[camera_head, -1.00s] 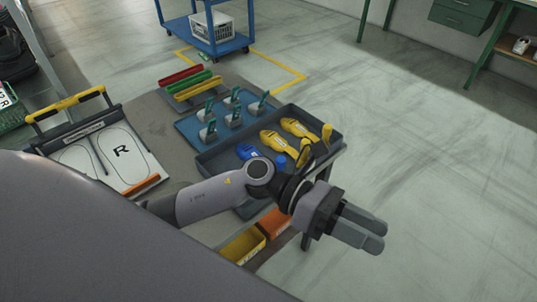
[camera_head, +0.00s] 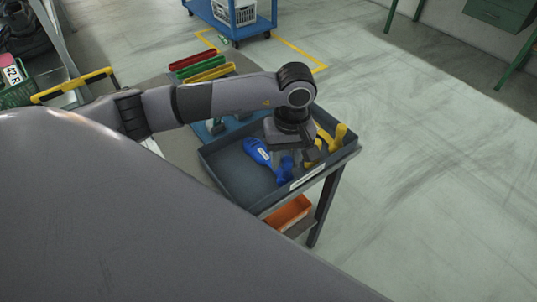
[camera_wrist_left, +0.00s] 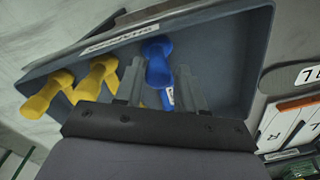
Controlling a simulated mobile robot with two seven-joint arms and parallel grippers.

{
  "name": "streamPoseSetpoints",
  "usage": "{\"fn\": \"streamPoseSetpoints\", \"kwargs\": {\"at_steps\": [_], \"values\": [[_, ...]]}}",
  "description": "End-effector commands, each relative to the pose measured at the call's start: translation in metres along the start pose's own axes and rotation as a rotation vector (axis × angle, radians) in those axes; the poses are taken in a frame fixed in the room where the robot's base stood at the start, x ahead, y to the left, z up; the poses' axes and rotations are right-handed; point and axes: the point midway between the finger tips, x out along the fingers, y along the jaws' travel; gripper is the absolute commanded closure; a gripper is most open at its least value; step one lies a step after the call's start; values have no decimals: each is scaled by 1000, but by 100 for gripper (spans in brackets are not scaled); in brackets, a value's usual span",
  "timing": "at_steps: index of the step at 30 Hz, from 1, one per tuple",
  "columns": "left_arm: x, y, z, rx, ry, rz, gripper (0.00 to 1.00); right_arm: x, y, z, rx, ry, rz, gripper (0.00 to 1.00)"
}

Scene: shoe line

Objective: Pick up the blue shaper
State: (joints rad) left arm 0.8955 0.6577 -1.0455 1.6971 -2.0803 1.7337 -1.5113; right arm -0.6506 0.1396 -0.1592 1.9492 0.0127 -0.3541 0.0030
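The blue shaper (camera_head: 258,151) lies in the dark grey tray, with its blue upright knob (camera_head: 286,171) near the tray's front wall. My left gripper (camera_head: 298,158) points down over the tray, just beside the shaper. In the left wrist view the gripper (camera_wrist_left: 160,68) is open, and the knob of the blue shaper (camera_wrist_left: 157,52) shows between its two fingers. I cannot tell whether either finger touches it. Part of the shaper is hidden behind the gripper body there. My right gripper is not in view.
Yellow shapers (camera_wrist_left: 94,82) lie in the same tray (camera_wrist_left: 232,50), close to one finger. The tray's walls surround the gripper. Red, green and yellow bars (camera_head: 205,68) lie behind my arm. An orange bin (camera_head: 287,215) sits below the tray.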

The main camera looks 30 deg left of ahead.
Motion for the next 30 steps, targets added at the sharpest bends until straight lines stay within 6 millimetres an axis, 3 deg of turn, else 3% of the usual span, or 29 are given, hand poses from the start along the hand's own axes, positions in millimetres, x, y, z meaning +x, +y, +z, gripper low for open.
{"fn": "streamPoseSetpoints", "kwargs": {"at_steps": [7,16,19,20,30], "values": [[34,2,4,0,-5,0,61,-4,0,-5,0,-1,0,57],[39,3,4,0,-3,3,61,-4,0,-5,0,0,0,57],[39,3,3,0,-3,3,94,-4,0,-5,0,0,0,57],[39,3,4,0,-3,3,100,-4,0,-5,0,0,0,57],[37,3,3,0,-3,3,100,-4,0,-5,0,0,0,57]]}}
